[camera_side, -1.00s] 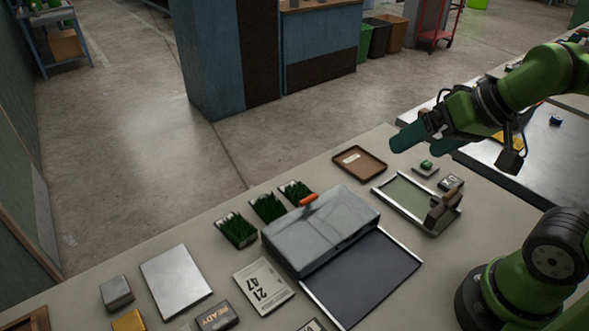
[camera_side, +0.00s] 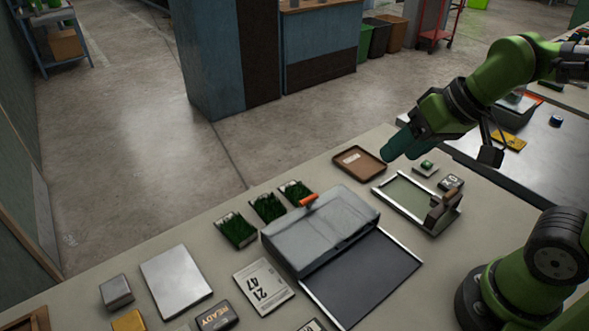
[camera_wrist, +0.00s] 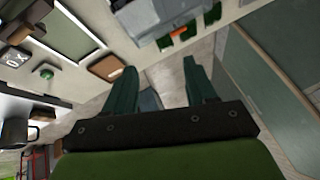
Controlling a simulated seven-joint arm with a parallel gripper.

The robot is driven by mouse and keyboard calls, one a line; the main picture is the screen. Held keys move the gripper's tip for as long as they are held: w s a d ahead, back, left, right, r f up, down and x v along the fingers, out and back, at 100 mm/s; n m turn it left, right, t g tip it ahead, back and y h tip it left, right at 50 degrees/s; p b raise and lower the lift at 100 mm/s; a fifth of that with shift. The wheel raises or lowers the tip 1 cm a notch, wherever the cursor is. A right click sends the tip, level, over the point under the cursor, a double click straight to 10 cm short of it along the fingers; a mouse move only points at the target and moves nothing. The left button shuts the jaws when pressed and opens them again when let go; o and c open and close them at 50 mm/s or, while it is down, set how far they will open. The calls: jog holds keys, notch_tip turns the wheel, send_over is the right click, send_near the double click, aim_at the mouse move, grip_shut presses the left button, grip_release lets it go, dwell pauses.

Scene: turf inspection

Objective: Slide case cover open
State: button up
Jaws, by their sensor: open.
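The grey case (camera_side: 290,250) sits on the table with a smooth grey cover (camera_side: 335,212) over its top. An orange handle (camera_side: 308,200) stands at the cover's back edge. Two pale rails flank a dark flat panel (camera_side: 365,277) in front of the case. The case also shows at the top of the wrist view (camera_wrist: 150,20). My gripper (camera_side: 388,153) is in the air to the right of and behind the case, apart from it. In the wrist view its two green fingers (camera_wrist: 160,70) are spread with nothing between them.
Three grass trays (camera_side: 267,207) stand close behind the case. A brown tray (camera_side: 359,162) and a smaller railed frame (camera_side: 410,205) with a dark upright block lie to the right. A card marked 21 47 (camera_side: 263,287) and a silver plate (camera_side: 176,280) lie to the left.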

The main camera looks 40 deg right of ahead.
aim_at(307, 200)
jog(key=w+a+n+g, duration=0.1)
jog(key=w+a+n, duration=0.1)
jog(key=n, duration=0.2)
jog(key=w+a+n+g+h, duration=0.1)
jog(key=w+a+n, duration=0.2)
jog(key=n, duration=0.1)
jog(key=w+a+f+n+g, duration=0.1)
jog(key=w+a+n, duration=0.1)
jog(key=n, duration=0.3)
jog(key=shift+w+a, duration=0.4)
jog(key=shift+w, duration=0.35)
jog(key=shift+c, duration=1.1)
jog(key=w+f+n, duration=0.2)
jog(key=f, duration=0.3)
jog(key=w+f+n, duration=0.1)
jog(key=f+n, duration=0.2)
jog(key=f, duration=0.2)
jog(key=w+f+n+h, duration=0.1)
jog(key=w+f+n, duration=0.1)
jog(key=f, duration=0.3)
jog(key=shift+w+a+f+n+g, duration=0.1)
jog(key=shift+w+a+n+g, duration=0.2)
jog(key=shift+w+a, duration=0.1)
grip_shut()
